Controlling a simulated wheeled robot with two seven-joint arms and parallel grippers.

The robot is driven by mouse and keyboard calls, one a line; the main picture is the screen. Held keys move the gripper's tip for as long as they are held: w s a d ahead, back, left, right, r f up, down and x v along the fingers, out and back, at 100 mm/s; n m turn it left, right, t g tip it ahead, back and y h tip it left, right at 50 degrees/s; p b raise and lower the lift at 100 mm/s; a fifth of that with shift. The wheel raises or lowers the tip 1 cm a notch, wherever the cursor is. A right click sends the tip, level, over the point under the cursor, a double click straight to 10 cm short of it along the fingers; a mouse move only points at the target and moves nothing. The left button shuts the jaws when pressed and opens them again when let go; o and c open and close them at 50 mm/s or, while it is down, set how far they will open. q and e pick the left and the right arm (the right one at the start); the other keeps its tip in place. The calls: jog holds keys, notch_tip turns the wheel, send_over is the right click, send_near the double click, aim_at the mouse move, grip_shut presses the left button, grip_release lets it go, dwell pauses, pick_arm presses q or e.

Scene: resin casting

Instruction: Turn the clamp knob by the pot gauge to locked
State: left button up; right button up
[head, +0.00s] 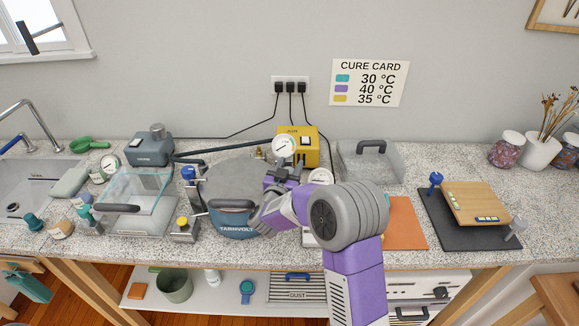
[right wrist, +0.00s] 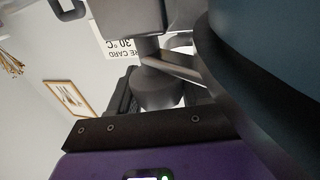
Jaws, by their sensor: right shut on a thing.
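The pot (head: 235,220) is a blue vessel with a grey lid (head: 232,176), standing at the middle of the counter. Its round white gauge (head: 284,147) stands up at the lid's back right. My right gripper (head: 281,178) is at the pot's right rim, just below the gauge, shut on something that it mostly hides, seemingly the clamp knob. In the right wrist view, a dark grey rounded part (right wrist: 160,88) shows near the jaws, beside the pot's dark blue wall (right wrist: 275,50). The knob's setting cannot be read. My left gripper is out of view.
A yellow box (head: 305,143) stands behind the gauge. A clear-lidded box (head: 140,190) and a grey pump (head: 150,150) are to the left. An orange mat (head: 407,222) and a wooden board (head: 477,203) lie to the right. A hose runs behind the pot.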

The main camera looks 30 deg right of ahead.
jog(key=o, duration=1)
jog(key=v, duration=0.7)
jog(key=shift+s+a, duration=0.2)
jog(key=shift+p, duration=0.3)
